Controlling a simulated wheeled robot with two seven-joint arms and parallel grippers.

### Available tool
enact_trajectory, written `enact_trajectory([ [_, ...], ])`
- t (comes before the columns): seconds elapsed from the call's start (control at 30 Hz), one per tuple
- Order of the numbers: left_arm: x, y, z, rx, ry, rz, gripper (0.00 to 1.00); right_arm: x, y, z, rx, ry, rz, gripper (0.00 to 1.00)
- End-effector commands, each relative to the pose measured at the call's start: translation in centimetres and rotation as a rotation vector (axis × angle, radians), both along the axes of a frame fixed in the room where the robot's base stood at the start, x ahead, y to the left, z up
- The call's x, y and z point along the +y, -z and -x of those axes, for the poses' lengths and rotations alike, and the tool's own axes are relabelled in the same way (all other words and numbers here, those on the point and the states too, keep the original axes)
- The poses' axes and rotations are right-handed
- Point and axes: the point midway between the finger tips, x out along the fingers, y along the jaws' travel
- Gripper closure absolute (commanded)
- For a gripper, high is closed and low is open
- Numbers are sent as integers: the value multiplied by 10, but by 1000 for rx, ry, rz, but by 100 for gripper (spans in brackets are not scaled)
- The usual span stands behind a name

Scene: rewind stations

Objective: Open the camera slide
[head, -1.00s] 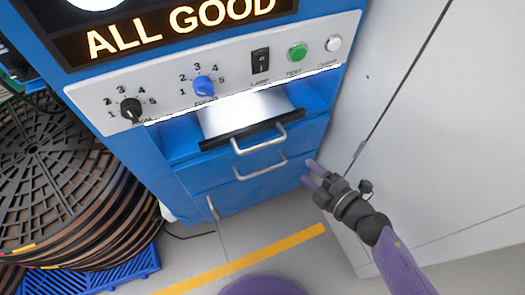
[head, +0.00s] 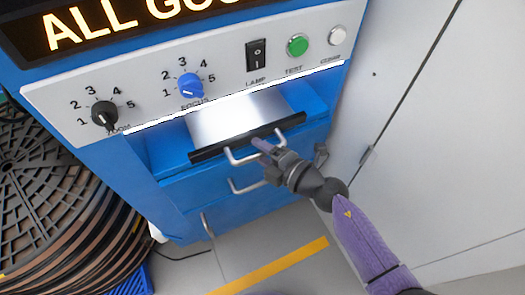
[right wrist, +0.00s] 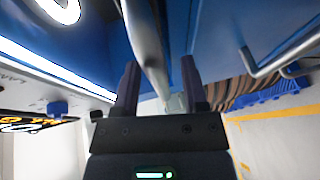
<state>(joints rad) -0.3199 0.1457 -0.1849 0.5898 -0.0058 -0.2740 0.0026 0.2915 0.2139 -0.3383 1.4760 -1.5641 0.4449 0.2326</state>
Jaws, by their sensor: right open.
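The camera slide (head: 235,118) is a pale plate with a black front strip, in the recess under the control panel of the blue station. Its silver handle (head: 232,160) sticks out in front, partly hidden by my right gripper (head: 264,147). The right gripper is open, its fingertips at the handle's right part. In the right wrist view the handle bar (right wrist: 148,45) runs between the two dark fingers (right wrist: 160,85), which are not closed on it. My left gripper is in no view.
A second handle (head: 246,187) sits on the blue front just below, also in the right wrist view (right wrist: 270,65). The control panel (head: 140,97) with knobs and buttons is above. Stacked reels (head: 60,215) stand at left; a grey cabinet (head: 450,150) stands close at right.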

Motion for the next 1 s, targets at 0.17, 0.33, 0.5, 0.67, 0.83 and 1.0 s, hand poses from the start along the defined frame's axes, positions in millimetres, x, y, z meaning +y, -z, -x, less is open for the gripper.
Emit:
enact_trajectory([
  [0.17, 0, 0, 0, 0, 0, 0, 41, 0, 0, 0, 0, 0, 0, 74],
  [0.33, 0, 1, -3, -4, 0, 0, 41, 0, 0, 0, 1, 0, -1, 100],
  [0.5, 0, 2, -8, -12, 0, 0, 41, 0, 0, 0, 1, 0, -1, 100],
  [0.67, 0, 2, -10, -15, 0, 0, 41, 0, 0, 0, 1, 0, -1, 100],
  [0.83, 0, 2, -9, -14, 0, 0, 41, -1, 0, 0, 1, 1, -1, 100],
  [1.0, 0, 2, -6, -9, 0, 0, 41, -1, 0, 0, 1, 1, 0, 100],
])
